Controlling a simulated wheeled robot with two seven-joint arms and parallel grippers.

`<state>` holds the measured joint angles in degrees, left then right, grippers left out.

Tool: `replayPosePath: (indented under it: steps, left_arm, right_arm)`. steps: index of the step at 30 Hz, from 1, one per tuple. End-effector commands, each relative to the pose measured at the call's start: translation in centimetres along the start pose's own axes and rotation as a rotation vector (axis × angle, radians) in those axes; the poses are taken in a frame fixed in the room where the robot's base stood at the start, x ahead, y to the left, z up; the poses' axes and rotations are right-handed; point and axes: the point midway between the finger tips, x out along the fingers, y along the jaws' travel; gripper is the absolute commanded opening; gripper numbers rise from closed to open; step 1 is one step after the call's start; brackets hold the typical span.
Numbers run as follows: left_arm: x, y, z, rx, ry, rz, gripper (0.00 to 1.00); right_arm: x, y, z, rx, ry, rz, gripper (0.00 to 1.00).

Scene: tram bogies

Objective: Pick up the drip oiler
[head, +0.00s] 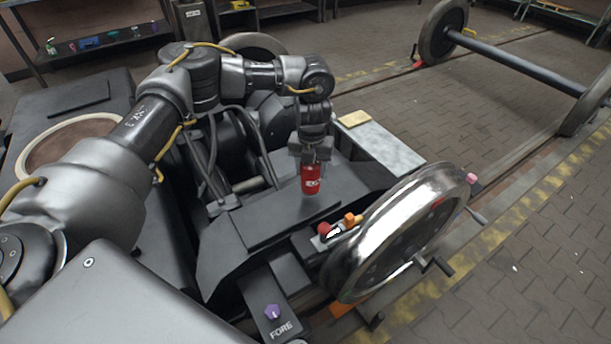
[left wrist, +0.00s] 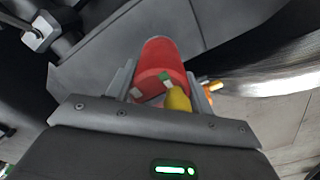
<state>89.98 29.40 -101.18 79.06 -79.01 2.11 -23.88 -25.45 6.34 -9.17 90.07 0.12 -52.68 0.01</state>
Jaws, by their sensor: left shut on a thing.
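The drip oiler, a red can with a white mark (head: 311,181), is upright over the flat dark top of the bogie frame (head: 290,212). My left gripper (head: 311,162) points down from above and is shut on its upper part. In the left wrist view the red can (left wrist: 158,58) sits between the two grey fingers of my left gripper (left wrist: 165,85), with a yellow part near its top. I cannot tell whether its base touches the frame. My right gripper is not in view.
A shiny wheel (head: 405,235) stands right of the frame, with small red and orange parts (head: 350,220) beside it. A purple knob (head: 273,311) is on the plate marked FORE. A yellow block (head: 353,119) lies on a pale slab. A wheelset (head: 520,68) stands behind.

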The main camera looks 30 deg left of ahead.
Motion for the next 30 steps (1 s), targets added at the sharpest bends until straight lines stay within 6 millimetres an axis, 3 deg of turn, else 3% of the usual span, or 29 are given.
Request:
replayPosePath:
  steps: [7,18,30]
  left_arm:
    - [-4.7,-4.1,-0.2,0.002,-0.003,-0.001,0.26]
    - [-7.4,-10.5,-0.6,0.001,-0.002,0.0,0.26]
    - [-8.2,-12.5,-0.7,-0.001,0.0,0.0,0.26]
  right_arm:
    - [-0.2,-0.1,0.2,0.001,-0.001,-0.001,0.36]
    - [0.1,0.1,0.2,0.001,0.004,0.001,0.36]
    - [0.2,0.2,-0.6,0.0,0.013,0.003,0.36]
